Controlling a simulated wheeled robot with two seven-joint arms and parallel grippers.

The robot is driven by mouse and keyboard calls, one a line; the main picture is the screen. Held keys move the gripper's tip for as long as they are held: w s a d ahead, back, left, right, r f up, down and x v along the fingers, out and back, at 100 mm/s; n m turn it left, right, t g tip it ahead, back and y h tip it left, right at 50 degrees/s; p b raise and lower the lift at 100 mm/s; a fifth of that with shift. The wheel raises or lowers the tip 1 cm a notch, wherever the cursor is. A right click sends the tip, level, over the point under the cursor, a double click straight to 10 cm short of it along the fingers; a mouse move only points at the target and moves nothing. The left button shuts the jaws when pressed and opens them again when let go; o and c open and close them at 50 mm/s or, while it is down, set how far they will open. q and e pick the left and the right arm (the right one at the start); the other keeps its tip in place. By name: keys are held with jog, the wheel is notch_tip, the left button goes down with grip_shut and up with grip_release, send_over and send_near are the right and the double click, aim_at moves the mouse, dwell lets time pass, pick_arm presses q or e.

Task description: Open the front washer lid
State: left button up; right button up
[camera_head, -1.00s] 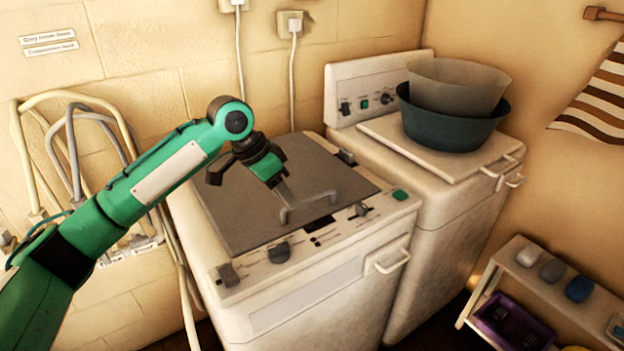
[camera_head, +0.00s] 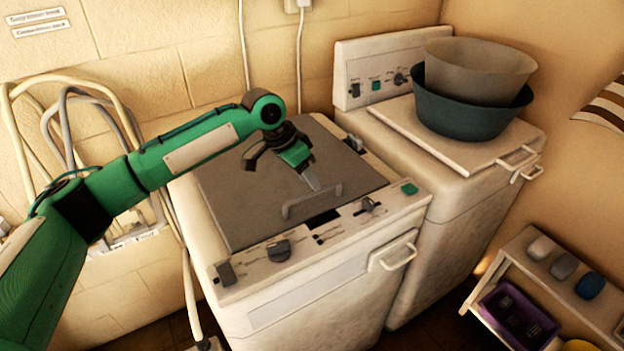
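The front washer (camera_head: 322,287) is white with a control panel along its near edge. Its dark grey lid (camera_head: 245,203) lies flat and looks shut. A grey bar handle (camera_head: 312,203) stands near the lid's front edge. My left gripper (camera_head: 314,184) points down at the handle from above and behind, its grey tip close to the bar. I cannot tell whether it touches, and the finger spacing is unclear from this angle. My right gripper is not in view.
A second white machine (camera_head: 460,195) stands behind right, bearing a dark green basin (camera_head: 465,118) with a greyish tub (camera_head: 480,72) inside. A low shelf (camera_head: 545,285) is at lower right. Hoses (camera_head: 70,100) hang along the left wall.

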pick_arm(q)
jog(key=shift+x, duration=1.05)
jog(key=shift+d+f, duration=0.15)
jog(key=shift+f, duration=0.2)
jog(key=shift+c, duration=0.5)
grip_shut()
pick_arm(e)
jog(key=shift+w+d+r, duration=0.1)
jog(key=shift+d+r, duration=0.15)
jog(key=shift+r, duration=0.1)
pick_arm(q)
jog(key=shift+r, duration=0.1)
